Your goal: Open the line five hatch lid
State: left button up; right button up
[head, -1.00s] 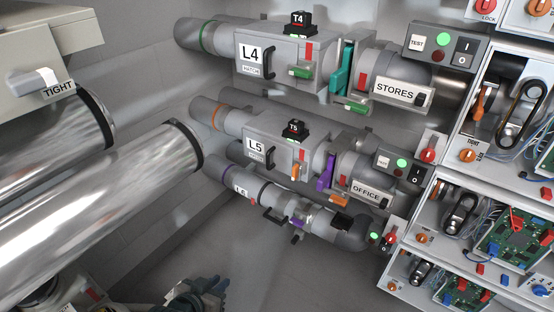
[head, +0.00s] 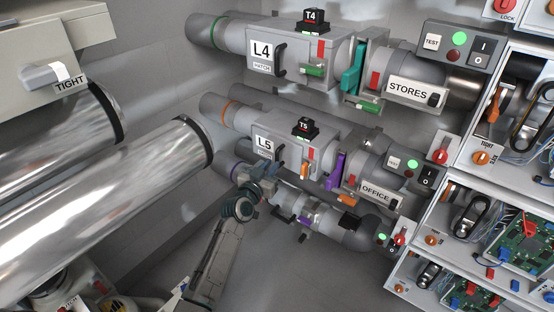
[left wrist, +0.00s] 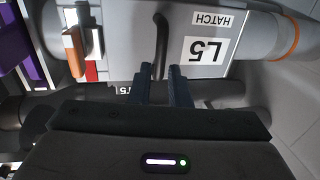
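The line five hatch (head: 287,139) is a grey box on the middle tube, with an L5 label and a dark handle (head: 279,157) on its front. It looks shut. The hatch also shows upside down in the left wrist view (left wrist: 130,35), with an orange latch (left wrist: 74,50) beside a red and white strip. My left gripper (head: 268,170) is at the lower front of the hatch. In the left wrist view its two fingers (left wrist: 161,75) are apart, with the lower end of the handle (left wrist: 160,40) lined up with the gap. Contact cannot be told. My right gripper is not in view.
The L4 hatch (head: 293,48) sits above and the lower L6 tube (head: 320,217) runs below. A black T5 block (head: 305,130) stands on top of the L5 box. A purple gate (head: 335,171) is to its right. Large metal tubes (head: 90,220) fill the left.

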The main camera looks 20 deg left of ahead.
aim_at(276, 159)
pick_arm(q)
jog(key=w, duration=0.5)
jog(key=shift+d+b, duration=0.35)
jog(key=shift+d, duration=0.05)
grip_shut()
